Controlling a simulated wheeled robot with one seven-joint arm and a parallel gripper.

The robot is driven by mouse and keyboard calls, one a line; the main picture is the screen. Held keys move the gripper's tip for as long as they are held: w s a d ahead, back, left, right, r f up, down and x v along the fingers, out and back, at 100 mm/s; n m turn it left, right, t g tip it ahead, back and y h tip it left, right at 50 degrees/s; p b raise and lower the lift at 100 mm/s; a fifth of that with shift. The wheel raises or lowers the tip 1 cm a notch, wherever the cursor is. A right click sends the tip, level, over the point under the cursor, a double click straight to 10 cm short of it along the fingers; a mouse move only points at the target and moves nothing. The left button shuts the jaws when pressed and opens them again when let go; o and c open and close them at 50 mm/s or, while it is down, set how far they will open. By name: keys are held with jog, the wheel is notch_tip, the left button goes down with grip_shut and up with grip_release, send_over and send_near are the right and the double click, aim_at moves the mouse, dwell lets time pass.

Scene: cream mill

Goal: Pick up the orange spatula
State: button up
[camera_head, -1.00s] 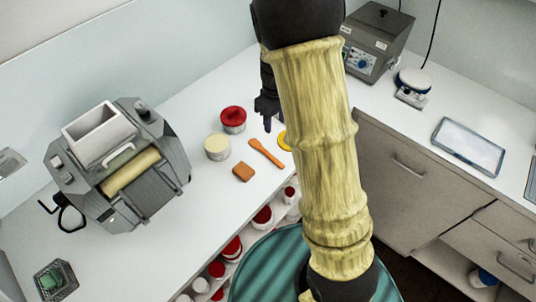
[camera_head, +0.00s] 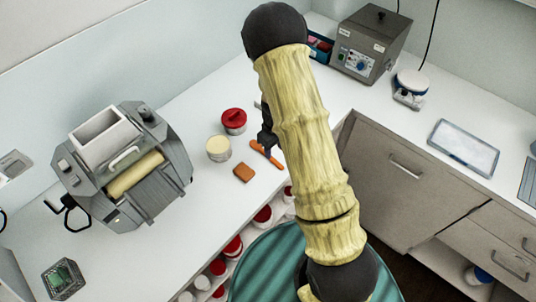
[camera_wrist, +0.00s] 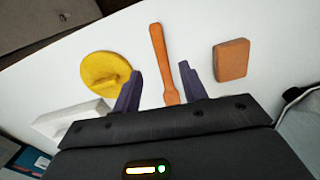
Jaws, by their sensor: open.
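The orange spatula (camera_head: 262,151) lies flat on the white counter, partly hidden by my arm in the head view. In the wrist view the spatula (camera_wrist: 161,60) shows nearly whole, its lower end between the fingers in the picture. My gripper (camera_wrist: 158,82) is open and empty, with one dark purple finger on each side of the spatula's line. The height of the fingers above the counter is hard to tell.
A brown-orange block (camera_wrist: 231,60) lies right of the spatula, and a yellow round piece with a knob (camera_wrist: 105,72) lies left. A grey roller mill (camera_head: 122,165) stands further left.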

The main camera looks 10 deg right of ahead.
aim_at(274, 160)
jog(key=shift+f, duration=0.1)
jog(key=shift+s+f+p, duration=0.2)
jog(key=shift+f+p, duration=1)
jog(key=shift+f, duration=1.35)
jog(key=shift+c, duration=0.2)
grip_shut()
